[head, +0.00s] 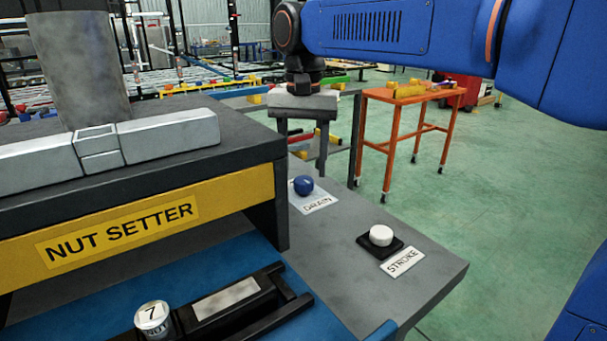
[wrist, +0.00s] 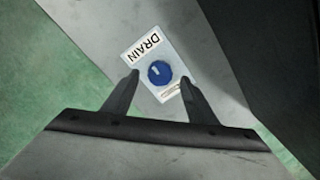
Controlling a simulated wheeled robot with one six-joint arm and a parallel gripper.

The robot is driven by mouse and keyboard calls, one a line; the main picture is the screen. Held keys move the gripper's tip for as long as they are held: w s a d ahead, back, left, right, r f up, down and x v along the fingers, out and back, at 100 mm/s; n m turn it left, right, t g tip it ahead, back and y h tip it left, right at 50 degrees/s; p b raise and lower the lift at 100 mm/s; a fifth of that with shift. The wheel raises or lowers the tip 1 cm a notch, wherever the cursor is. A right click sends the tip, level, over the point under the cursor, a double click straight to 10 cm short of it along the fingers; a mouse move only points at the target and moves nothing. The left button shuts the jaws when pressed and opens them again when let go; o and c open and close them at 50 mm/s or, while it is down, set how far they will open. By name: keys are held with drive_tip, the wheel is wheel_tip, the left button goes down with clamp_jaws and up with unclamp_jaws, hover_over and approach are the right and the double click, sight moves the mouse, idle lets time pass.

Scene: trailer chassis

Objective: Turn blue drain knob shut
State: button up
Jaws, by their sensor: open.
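The blue drain knob (head: 303,186) sits on a white plate marked DRAIN (head: 315,201) on the grey bench, right of the nut setter. In the wrist view the knob (wrist: 159,72) is round with a pale pointer line on top. My gripper (head: 305,130) hangs above and behind the knob in the head view, pointing down. In the wrist view my gripper (wrist: 157,76) is open, with one finger on each side of the knob's lower part in the picture. The fingers appear apart from the knob. A small label below the knob is too blurred to read.
The yellow-fronted nut setter (head: 130,228) stands left of the knob, its dark post close by. A white STROKE button (head: 381,236) on a black base lies to the right on the bench (head: 350,280). An orange cart (head: 412,100) stands on the green floor behind.

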sight(304, 180)
drive_tip(key=shift+f, duration=1.55)
drive_tip(key=c, duration=1.1)
drive_tip(key=shift+o, duration=0.2)
